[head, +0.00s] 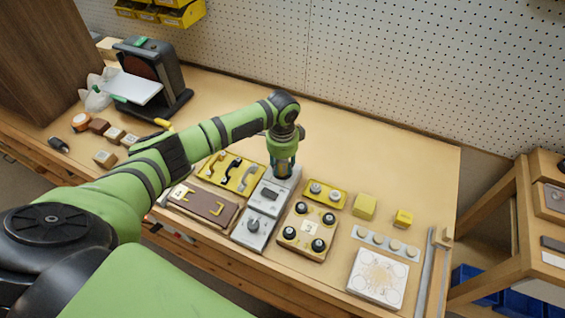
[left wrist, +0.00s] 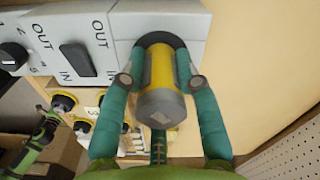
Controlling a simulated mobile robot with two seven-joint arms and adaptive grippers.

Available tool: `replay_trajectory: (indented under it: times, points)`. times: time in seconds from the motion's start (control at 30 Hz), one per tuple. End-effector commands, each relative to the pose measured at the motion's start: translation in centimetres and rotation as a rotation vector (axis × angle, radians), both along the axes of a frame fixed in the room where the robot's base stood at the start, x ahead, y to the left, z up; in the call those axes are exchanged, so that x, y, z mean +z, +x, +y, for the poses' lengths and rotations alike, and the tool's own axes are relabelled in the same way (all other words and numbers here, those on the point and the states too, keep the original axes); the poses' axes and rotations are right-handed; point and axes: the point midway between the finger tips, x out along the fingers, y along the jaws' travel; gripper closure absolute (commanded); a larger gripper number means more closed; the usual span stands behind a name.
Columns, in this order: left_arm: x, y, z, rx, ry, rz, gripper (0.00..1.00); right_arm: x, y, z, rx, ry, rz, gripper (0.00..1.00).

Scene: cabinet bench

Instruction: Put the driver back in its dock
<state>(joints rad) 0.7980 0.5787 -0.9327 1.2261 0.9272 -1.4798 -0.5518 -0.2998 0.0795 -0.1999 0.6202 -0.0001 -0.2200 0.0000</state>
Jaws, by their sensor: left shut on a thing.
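The driver (left wrist: 160,88) is a yellow and grey cylinder with a grey end cap, clearest in the left wrist view. My left gripper (left wrist: 163,84) is shut on it, one teal finger along each side. In the head view my left gripper (head: 284,170) points down over the far end of the grey dock block (head: 262,206). The block also shows in the left wrist view (left wrist: 195,22), with a dark round opening behind the driver. The driver's far end is at that opening; I cannot tell how deep it sits. My right gripper cannot be made out.
On the dock block are a dark rocker (left wrist: 78,60) and a knob (head: 252,224). Left are a yellow hook panel (head: 246,181) and a brown board (head: 190,206). Right are a knob board (head: 318,218) and yellow blocks (head: 364,206). The bench behind is clear up to the pegboard (head: 380,60).

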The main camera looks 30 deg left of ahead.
Motion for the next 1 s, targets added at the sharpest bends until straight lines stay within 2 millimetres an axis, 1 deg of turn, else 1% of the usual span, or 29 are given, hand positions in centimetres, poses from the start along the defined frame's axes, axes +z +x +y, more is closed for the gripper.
replay_trajectory:
  times: [0.33,0.37,0.4,0.43,0.67,0.7,1.0]
  points:
    - [-0.02,0.05,0.00,0.000,0.000,-0.001,0.96,0.06,-0.01,0.00,0.000,0.000,0.000,0.60]
    - [-0.02,0.05,0.00,0.000,0.000,-0.001,0.60,0.06,-0.01,0.00,0.000,0.000,0.000,0.60]
    - [-0.02,0.05,-0.02,0.000,0.000,-0.001,0.44,0.06,-0.02,0.00,0.000,0.000,0.000,0.60]
    - [-0.02,0.04,-0.01,-0.001,0.000,-0.001,0.40,0.06,-0.02,0.00,0.000,0.000,0.000,0.60]
    - [-0.04,0.03,-0.01,-0.001,0.000,-0.001,0.40,0.06,-0.02,0.00,0.000,0.000,0.000,0.60]
    - [-0.11,-0.03,0.01,-0.001,0.000,0.000,0.28,0.05,-0.01,0.00,0.000,0.000,0.000,0.60]
    - [-0.08,0.00,0.01,0.000,0.000,0.000,0.28,0.06,-0.02,0.00,0.000,0.000,0.000,0.60]
